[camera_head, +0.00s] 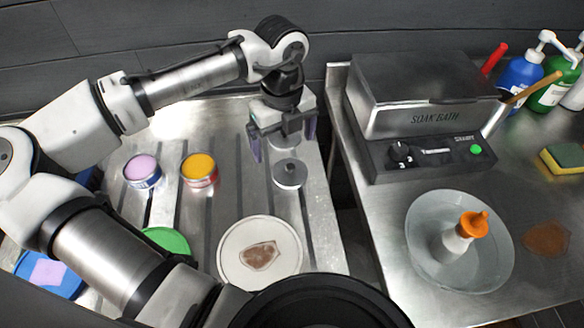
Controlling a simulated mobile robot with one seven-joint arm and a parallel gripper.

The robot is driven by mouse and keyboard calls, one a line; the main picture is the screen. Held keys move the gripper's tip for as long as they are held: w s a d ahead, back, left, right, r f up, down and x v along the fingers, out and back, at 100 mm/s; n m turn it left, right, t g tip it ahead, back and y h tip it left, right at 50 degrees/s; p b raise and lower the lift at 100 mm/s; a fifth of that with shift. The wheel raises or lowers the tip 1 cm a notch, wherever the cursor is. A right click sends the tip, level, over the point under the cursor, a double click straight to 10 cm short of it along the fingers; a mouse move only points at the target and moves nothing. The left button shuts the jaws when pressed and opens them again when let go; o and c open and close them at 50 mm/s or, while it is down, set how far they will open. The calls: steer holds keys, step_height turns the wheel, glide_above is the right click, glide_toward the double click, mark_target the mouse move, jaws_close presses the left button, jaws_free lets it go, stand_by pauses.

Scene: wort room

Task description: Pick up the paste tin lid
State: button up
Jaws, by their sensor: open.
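A small round grey metal piece with a raised knob, which looks like the paste tin lid (289,175), lies on the ribbed steel drainboard (222,225). My gripper (284,142) points down just behind it in the picture, its two fingers apart. A grey rounded shape shows between the fingers; I cannot tell what it is. Two open tins, one with purple paste (142,169) and one with yellow paste (199,169), stand to the left. A green disc (166,240) is partly hidden by my arm.
A white plate (232,262) with a brown stain lies at the front. A blue item (48,272) sits at the left. Across a gap, the right counter holds the soak bath (425,105), a basin (425,250) with an orange-topped bottle (462,235), a sponge (565,158) and pump bottles (522,72).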

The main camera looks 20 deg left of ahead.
mark_target(290, 166)
step_height(290, 166, down, 3)
steer(key=shift+r, duration=0.15)
steer(key=shift+d+f+p, duration=0.15)
steer(key=shift+d+f, duration=0.05)
steer(key=shift+f, duration=0.65)
steer(key=shift+d+f+p, duration=0.2)
steer(key=shift+d+f, duration=0.05)
steer(key=shift+f, duration=0.6)
steer(key=shift+d+f+p, duration=0.15)
steer(key=shift+d+f, duration=0.05)
steer(key=shift+f, duration=0.65)
steer(key=shift+c, duration=0.5)
steer(key=c, duration=0.9)
